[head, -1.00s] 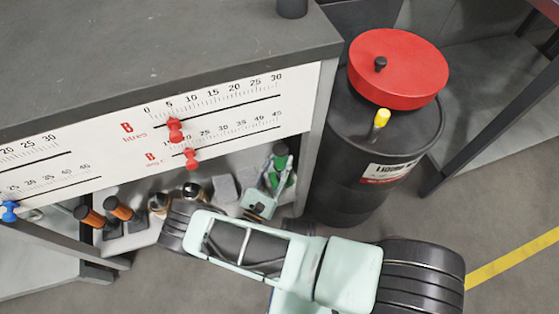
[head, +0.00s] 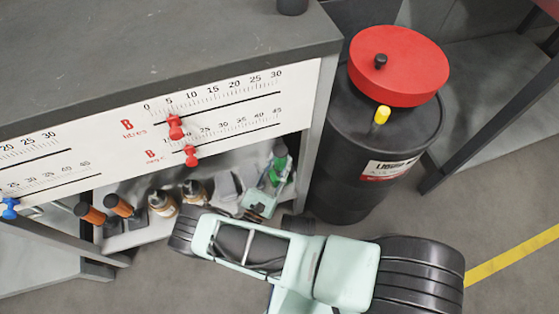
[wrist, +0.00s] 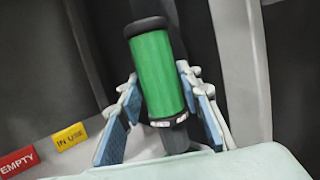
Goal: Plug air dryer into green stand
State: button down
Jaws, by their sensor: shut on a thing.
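A green cylinder with black ends (wrist: 153,72) stands nearly upright between the two blue-padded fingers of my gripper (wrist: 158,92) in the wrist view. My gripper is shut on it. Below the green part is a pale ring, then a dark lower part partly hidden by the gripper. In the head view the green cylinder (head: 279,166) shows small at the right end of the shelf under the bench, with my gripper (head: 270,190) at it. I cannot tell whether this is the air dryer or part of the green stand. No separate stand is clear, and the cylinder's foot is hidden.
Orange-banded tools (head: 120,206), bottles (head: 162,203) and grey blocks share the shelf. The bench top (head: 170,60) and scale panel (head: 215,105) overhang it. A black drum (head: 365,150) with a red lid (head: 398,66) stands close right. Yellow IN USE (wrist: 69,136) and red EMPTY (wrist: 18,162) labels lie left.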

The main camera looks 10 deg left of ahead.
aim_at(278, 168)
jog(key=shift+f, duration=0.15)
jog(key=c, duration=1.3)
grip_release()
jog(key=v, duration=0.7)
jog(key=shift+s+f, duration=0.15)
jog(key=shift+s, duration=0.15)
